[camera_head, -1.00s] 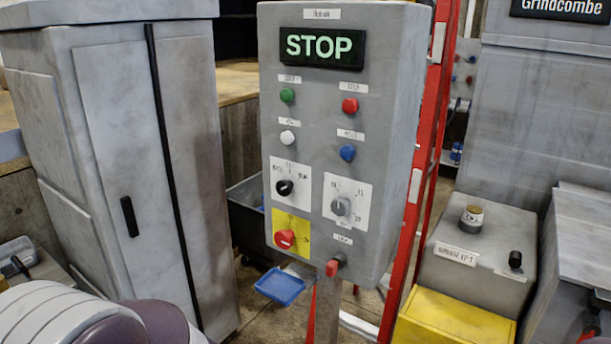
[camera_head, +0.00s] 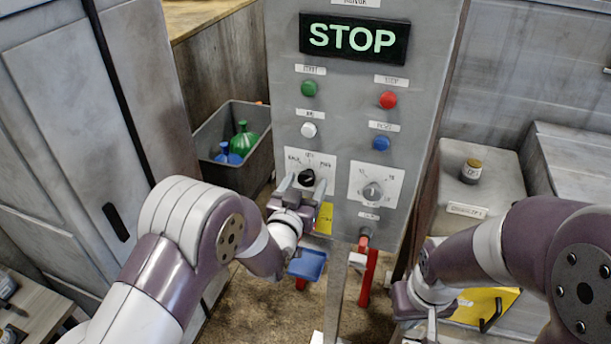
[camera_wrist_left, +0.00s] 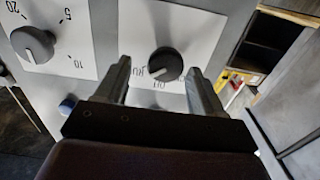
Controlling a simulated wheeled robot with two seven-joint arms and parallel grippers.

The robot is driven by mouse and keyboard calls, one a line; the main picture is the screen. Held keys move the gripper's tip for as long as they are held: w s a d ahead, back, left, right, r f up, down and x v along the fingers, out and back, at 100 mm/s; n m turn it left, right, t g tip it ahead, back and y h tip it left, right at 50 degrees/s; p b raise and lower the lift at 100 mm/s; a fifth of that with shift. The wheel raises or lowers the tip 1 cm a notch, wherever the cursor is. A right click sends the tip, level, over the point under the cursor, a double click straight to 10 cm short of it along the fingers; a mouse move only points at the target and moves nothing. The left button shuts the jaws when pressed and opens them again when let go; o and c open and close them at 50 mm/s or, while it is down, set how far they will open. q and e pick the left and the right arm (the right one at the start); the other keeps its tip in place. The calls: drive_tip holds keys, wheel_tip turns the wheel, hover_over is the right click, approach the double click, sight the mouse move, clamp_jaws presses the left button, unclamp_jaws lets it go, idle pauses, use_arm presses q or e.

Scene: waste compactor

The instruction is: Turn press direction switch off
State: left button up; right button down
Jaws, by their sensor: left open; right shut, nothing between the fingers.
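The press direction switch is a black rotary knob (camera_head: 306,178) on a white plate at the left of the grey control panel (camera_head: 345,120). My left gripper (camera_head: 303,188) is at this plate with its fingers open. In the left wrist view the knob (camera_wrist_left: 166,64) lies between the two open fingertips (camera_wrist_left: 158,70), with gaps on both sides. That view is turned over, and the plate's labels lie partly behind the fingers. I cannot tell exactly where the knob points. My right gripper (camera_head: 425,325) is shut and empty, low at the right of the panel.
A grey rotary knob (camera_head: 372,190) sits right of the switch. Green, red, white and blue buttons are above, under a lit STOP display (camera_head: 354,39). A red lever (camera_head: 363,243) sticks out below. A grey cabinet (camera_head: 90,110) stands left and a dark bin (camera_head: 238,145) behind.

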use_arm(q)
drive_tip(key=shift+w+a+f, duration=0.1)
drive_tip(key=shift+w+a, duration=0.3)
drive_tip(key=shift+a, duration=0.05)
drive_tip(key=shift+d, duration=0.15)
drive_tip(key=shift+s+d, duration=0.1)
drive_tip(key=shift+d, duration=0.1)
drive_tip(key=c, duration=1)
drive_tip(key=shift+a, duration=0.1)
use_arm(e)
drive_tip(key=shift+a+r, duration=0.1)
drive_tip(key=shift+a, duration=0.2)
